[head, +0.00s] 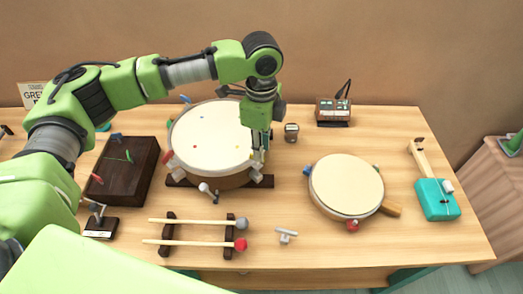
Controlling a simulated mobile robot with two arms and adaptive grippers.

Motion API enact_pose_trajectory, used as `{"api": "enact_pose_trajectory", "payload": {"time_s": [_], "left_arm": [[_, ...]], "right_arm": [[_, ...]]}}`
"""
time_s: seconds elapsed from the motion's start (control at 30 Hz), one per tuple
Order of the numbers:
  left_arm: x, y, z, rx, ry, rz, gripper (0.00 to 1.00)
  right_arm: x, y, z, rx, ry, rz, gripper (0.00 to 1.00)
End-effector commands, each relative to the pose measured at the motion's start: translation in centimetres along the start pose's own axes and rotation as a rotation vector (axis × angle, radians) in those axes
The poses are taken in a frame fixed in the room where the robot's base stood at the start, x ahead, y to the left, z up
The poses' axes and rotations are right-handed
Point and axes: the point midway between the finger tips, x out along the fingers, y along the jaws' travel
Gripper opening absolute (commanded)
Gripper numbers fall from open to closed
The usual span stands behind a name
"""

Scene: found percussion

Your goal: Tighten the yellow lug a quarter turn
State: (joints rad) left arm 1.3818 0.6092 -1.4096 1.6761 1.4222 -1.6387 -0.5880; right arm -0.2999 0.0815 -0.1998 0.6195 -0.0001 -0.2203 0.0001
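The large drum (208,140) with a pale head sits on a dark stand at the left middle of the table. Coloured lugs sit round its rim, among them a red one (169,157), a blue one (185,99) and a white one (203,187). My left gripper (258,156) points down at the drum's right rim. The rim there is partly hidden behind it. I cannot make out the yellow lug clearly, nor whether the fingers are open or shut. My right gripper is not in view.
A smaller drum (346,184) with coloured lugs lies at the right. Two mallets (195,221) rest on a rack in front. A dark wooden box (124,170) stands left. A small metal cup (291,133), a dark device (333,110) and a teal stringed instrument (436,198) are around.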

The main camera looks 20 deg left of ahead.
Motion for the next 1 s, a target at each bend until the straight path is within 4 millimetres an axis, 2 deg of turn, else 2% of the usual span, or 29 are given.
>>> {"api": "enact_pose_trajectory", "payload": {"time_s": [0.2, 0.53, 0.63, 1.0], "left_arm": [[2.2, 0.0, 0.0, 0.0, 0.001, 0.0, 0.21], [2.6, 0.0, 0.0, 0.0, 0.0, -0.001, 0.21], [2.6, 0.0, 0.0, 0.0, 0.0, 0.0, 0.0], [2.4, 0.0, 0.0, 0.017, 0.0, 0.001, 0.0]], "right_arm": [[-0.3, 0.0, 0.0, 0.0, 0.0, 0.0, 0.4], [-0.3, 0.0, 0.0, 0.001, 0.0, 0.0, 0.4], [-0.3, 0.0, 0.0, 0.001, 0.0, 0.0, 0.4], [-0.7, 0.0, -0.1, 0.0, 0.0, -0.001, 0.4]]}}
